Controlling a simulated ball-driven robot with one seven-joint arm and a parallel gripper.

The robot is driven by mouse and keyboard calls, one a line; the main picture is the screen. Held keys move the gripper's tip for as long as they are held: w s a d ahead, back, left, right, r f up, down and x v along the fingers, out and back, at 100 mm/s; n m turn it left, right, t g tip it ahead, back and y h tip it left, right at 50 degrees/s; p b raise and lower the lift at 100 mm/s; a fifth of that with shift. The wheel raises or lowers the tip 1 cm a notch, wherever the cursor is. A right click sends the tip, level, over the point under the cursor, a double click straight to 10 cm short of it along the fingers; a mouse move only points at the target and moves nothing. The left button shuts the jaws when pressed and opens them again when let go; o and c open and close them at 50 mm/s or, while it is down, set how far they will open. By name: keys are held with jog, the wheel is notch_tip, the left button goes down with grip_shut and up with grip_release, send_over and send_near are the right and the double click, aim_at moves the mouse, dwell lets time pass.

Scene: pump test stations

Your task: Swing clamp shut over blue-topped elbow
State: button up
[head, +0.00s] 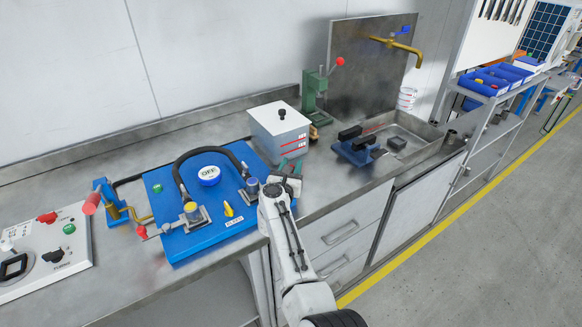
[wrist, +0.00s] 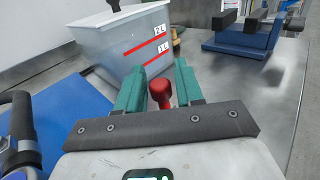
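The blue-topped elbow (head: 252,185) stands at the right side of the blue board (head: 160,184) in the head view, at one end of a black hose. My gripper (head: 288,168) is just right of it, at the board's right edge. In the wrist view my gripper (wrist: 160,88) has its two green fingers apart. A red knob (wrist: 161,93), apparently the clamp's handle end, stands between them, with a small gap visible beside it. The clamp's arm and its position over the elbow are mostly hidden by my gripper in the head view.
A yellow-topped elbow (head: 191,208) with a red-knobbed clamp handle (head: 141,232) is at the board's left. A grey box (head: 279,136) stands close behind my gripper. A blue fixture (head: 354,150) is to the right; bare bench lies between.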

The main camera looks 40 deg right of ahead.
jog(key=shift+o, duration=0.7)
jog(key=p+v, duration=0.1)
jog(key=v, duration=0.9)
jog(key=shift+s+a+p, duration=0.25)
jog(key=shift+a+p, duration=0.05)
jog(key=shift+p, duration=0.05)
